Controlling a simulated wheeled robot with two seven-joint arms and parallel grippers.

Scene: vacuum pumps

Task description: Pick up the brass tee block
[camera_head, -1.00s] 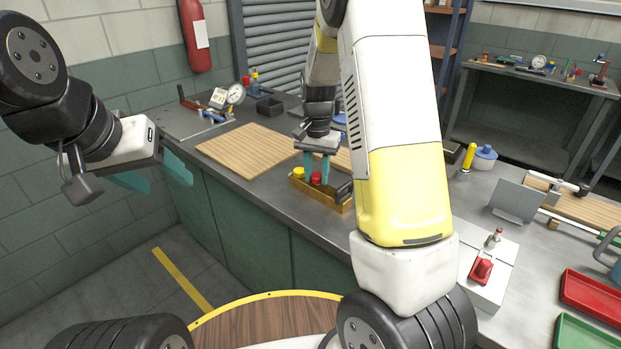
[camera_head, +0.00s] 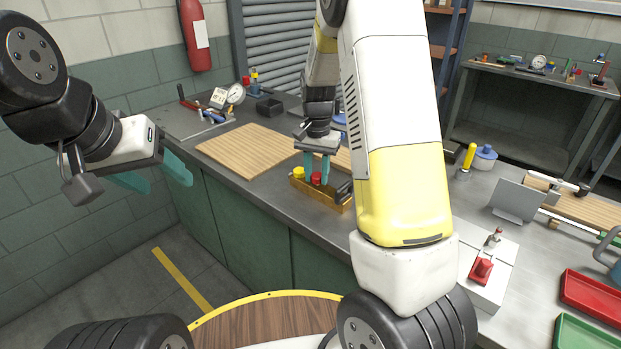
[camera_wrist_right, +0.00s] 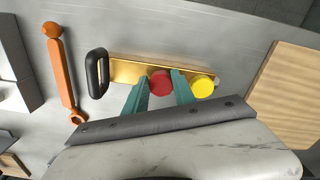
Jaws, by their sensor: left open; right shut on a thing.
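The brass tee block (camera_head: 325,197) is a long brass-coloured piece on the bench, with a yellow knob, a red knob and a black loop handle. In the right wrist view, the brass block (camera_wrist_right: 124,71) lies across the picture, with the black handle at its left end. My right gripper (camera_head: 316,178) points down at the block. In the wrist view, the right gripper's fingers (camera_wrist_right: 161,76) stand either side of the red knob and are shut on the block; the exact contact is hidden. My left gripper (camera_head: 168,185) is open and empty, left of the bench.
A wooden board (camera_head: 247,149) lies left of the block. An orange wrench (camera_wrist_right: 63,75) lies beyond the handle in the wrist view. A gauge fixture (camera_head: 219,102) stands at the bench's far left. A red tray (camera_head: 592,296) and a green tray (camera_head: 588,336) are at right.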

